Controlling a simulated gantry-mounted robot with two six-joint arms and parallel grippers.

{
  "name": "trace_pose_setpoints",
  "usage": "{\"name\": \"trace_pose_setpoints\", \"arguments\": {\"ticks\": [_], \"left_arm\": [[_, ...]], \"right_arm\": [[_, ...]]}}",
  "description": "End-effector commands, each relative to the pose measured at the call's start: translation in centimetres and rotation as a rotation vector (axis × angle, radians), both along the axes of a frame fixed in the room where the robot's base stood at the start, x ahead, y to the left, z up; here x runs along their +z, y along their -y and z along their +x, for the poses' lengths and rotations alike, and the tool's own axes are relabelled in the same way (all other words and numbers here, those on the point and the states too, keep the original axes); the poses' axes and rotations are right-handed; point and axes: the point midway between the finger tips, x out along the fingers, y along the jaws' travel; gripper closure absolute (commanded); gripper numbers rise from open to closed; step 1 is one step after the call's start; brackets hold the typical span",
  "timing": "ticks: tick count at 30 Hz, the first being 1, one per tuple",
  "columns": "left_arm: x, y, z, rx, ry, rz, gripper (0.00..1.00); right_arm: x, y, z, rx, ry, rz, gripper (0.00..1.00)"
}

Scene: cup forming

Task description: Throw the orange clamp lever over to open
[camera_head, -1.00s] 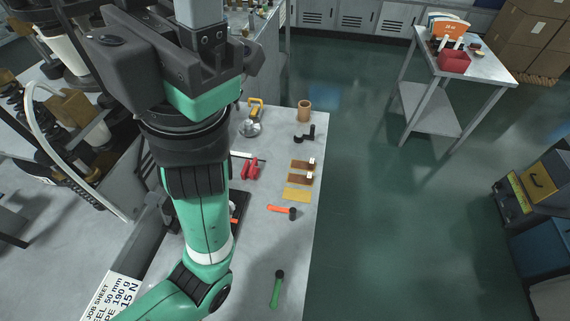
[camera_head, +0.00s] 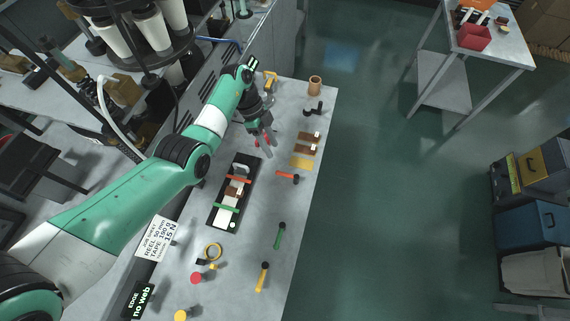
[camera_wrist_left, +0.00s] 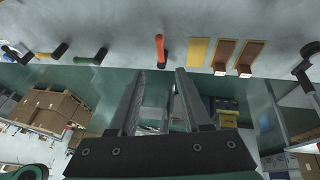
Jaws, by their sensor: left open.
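A black fixture plate (camera_head: 219,221) lies on the bench in the head view. An orange lever (camera_head: 238,181) crosses its upper part and a green lever (camera_head: 226,208) its lower part. A white strip and a brown block lie between them. My left gripper (camera_head: 267,152) is open and empty, beyond the fixture's upper end, near red pieces partly hidden behind it. The fingers (camera_wrist_left: 162,75) also show apart in the left wrist view, with nothing between them. The fixture does not show there. My right gripper is not in view.
An orange-handled tool with a black head (camera_head: 287,175) lies right of the fixture. A yellow card (camera_head: 301,162), brown blocks (camera_head: 305,149) and a brown cup (camera_head: 315,85) stand near the bench's right edge. A green-handled tool (camera_head: 280,236) lies lower right.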

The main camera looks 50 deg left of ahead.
Motion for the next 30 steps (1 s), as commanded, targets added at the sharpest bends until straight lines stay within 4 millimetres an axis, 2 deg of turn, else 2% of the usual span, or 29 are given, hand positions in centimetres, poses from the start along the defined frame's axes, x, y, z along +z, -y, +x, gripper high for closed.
{"name": "trace_pose_setpoints", "arguments": {"ticks": [5, 12, 16, 21, 29, 30], "left_arm": [[-2.1, 0.9, 0.1, -0.003, 0.0, -0.001, 0.52], [-7.1, 3.2, 0.4, -0.005, -0.001, -0.001, 0.52], [-9.3, 4.2, 0.5, -0.005, 0.001, 0.0, 0.52], [-10.5, 4.9, 0.7, -0.003, 0.003, 0.0, 0.52], [-10.5, 5.0, 0.7, -0.003, 0.003, 0.0, 0.52], [-10.5, 5.0, 0.7, -0.003, 0.004, 0.0, 0.57]], "right_arm": [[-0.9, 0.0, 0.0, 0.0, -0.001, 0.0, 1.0], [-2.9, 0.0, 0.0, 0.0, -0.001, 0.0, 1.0], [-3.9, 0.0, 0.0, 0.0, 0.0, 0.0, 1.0], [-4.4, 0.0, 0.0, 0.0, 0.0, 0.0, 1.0], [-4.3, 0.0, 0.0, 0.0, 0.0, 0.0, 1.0], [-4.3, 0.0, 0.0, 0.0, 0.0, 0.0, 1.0]]}}
